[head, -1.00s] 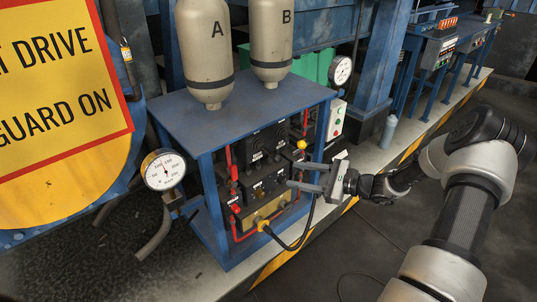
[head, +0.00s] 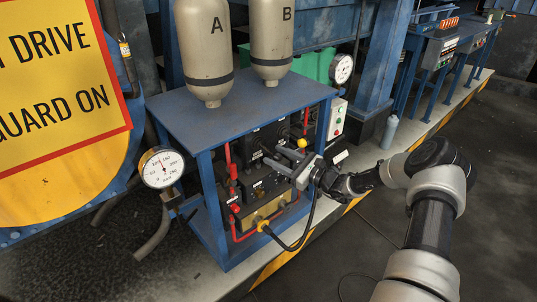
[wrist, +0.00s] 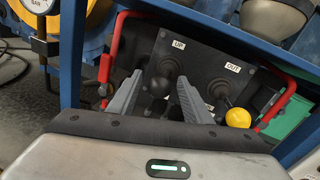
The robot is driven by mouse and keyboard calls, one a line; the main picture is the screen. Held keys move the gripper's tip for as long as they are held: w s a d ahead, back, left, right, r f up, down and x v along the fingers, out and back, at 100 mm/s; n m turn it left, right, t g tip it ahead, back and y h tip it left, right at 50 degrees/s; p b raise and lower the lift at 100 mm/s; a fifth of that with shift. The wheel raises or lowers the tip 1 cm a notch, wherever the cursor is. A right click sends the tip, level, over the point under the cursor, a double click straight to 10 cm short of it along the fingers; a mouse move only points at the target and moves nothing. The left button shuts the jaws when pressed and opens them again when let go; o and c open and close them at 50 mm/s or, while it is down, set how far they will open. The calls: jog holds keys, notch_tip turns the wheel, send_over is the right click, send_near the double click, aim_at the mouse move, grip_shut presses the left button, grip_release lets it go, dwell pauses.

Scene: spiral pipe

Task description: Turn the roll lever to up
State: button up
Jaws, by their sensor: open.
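In the wrist view, a dark lever with a round black knob (wrist: 158,87) stands below an "UP" label (wrist: 179,45) on a black panel (wrist: 205,60). I cannot read a "roll" label, so I cannot confirm this is the roll lever. My gripper (wrist: 155,90) is open, with its grey fingers on either side of this knob; contact is not clear. In the head view my gripper (head: 272,162) is at the front of the blue frame, before the black control boxes. The lower part of the lever's surroundings is hidden by my gripper.
A yellow-knobbed lever (wrist: 238,117) is close to the right finger, below an "OUT" label (wrist: 232,68). Red guard bars (wrist: 277,103) flank the panel. The blue table frame (head: 209,200) surrounds the boxes. A black cable (head: 303,236) hangs below my gripper.

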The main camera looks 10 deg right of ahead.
jog(key=shift+x, duration=2.1)
